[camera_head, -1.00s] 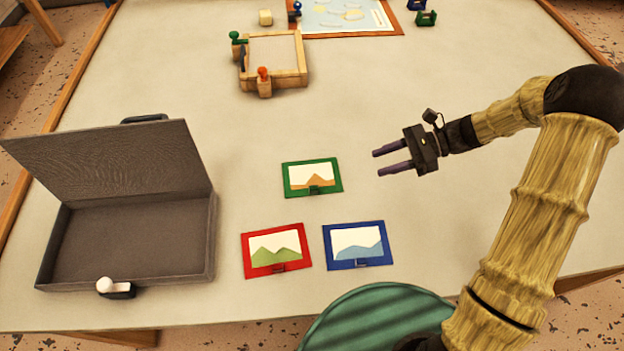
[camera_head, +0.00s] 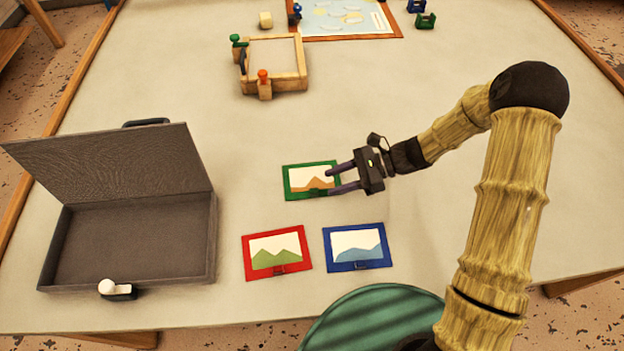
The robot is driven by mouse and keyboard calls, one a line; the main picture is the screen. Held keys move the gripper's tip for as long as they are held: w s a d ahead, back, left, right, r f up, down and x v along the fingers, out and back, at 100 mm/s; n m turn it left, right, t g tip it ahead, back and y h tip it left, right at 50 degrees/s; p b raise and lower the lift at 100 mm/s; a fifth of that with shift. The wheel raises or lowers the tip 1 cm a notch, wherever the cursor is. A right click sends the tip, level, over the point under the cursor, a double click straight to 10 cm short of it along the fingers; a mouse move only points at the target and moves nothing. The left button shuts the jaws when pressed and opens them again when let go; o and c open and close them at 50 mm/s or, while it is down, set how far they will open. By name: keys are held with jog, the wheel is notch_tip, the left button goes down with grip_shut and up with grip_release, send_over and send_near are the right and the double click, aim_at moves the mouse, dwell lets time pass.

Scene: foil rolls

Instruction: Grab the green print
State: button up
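The green print (camera_head: 299,168), a green-framed picture with an orange hill, lies flat on the table. My gripper (camera_head: 330,180) is open, with its two purple fingers reaching left over the right part of the green print. The fingers hide part of its right side and its dark clip. I cannot tell whether they touch it or hover above it.
A red print (camera_head: 277,251) and a blue print (camera_head: 357,246) lie in front of the green one. An open grey case (camera_head: 130,240) stands at left. A wooden frame (camera_head: 274,84) with clamps sits farther back. The table (camera_head: 440,120) is clear around the green print.

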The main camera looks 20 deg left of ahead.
aim_at(319, 190)
jog(key=shift+d+f+p+x, duration=0.1)
jog(key=shift+f+p+x, duration=0.1)
jog(key=shift+x, duration=1.1)
jog(key=shift+d+f+p+x, duration=0.1)
jog(key=shift+d+f+x, duration=0.05)
jog(key=shift+x, duration=1.15)
jog(key=shift+s, duration=0.1)
grip_shut()
